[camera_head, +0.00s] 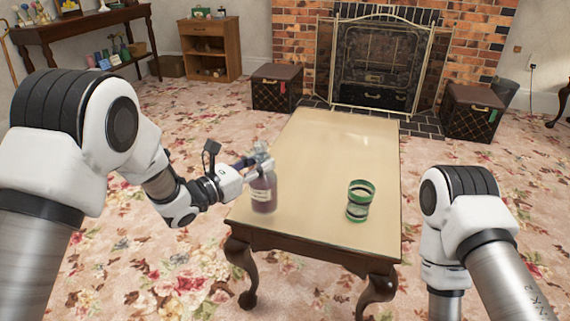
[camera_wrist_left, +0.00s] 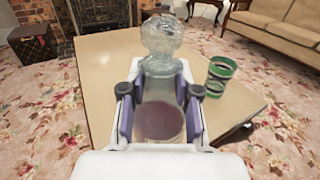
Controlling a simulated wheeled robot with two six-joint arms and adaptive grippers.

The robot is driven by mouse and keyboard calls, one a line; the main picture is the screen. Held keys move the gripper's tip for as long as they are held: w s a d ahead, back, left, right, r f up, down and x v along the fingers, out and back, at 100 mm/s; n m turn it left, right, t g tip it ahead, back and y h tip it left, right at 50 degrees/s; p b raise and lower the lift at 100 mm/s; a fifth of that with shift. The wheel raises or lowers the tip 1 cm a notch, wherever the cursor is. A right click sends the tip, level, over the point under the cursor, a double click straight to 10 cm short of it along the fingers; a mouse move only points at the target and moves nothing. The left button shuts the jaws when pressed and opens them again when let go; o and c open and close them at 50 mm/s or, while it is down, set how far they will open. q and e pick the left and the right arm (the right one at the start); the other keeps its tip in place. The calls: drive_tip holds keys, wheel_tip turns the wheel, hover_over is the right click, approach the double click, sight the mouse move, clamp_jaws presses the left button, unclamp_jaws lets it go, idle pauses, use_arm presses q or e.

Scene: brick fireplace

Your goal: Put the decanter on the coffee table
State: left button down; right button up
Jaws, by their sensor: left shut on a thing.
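The decanter (camera_head: 264,190) is glass with a round stopper, a pale label and dark purple contents low in it. It is upright at the left front part of the coffee table (camera_head: 330,150). My left gripper (camera_head: 256,165) is shut on it from the left. In the left wrist view the decanter (camera_wrist_left: 160,95) is between the two finger pads of my left gripper (camera_wrist_left: 159,105). I cannot tell whether its base touches the tabletop. My right arm is at the right, but its gripper is out of view.
A green-banded glass cup (camera_head: 359,201) stands on the table to the right of the decanter; it also shows in the left wrist view (camera_wrist_left: 220,76). The table's middle and far part are clear. Two dark chests (camera_head: 277,88) and (camera_head: 472,112) flank the fireplace (camera_head: 375,60).

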use_arm(q)
drive_tip(key=w+d+f+b, duration=0.3)
drive_tip(key=w+d+f, duration=0.1)
drive_tip(key=w, duration=0.3)
drive_tip(key=shift+w+d, duration=0.15)
drive_tip(key=shift+w, duration=0.15)
drive_tip(key=shift+f, duration=0.15)
drive_tip(key=c, duration=1.2)
unclamp_jaws()
drive_tip(key=shift+f+b, duration=0.2)
drive_tip(key=shift+b, duration=0.1)
drive_tip(key=shift+c, duration=0.2)
drive_tip(key=o, duration=0.4)
drive_tip(key=shift+r, duration=0.1)
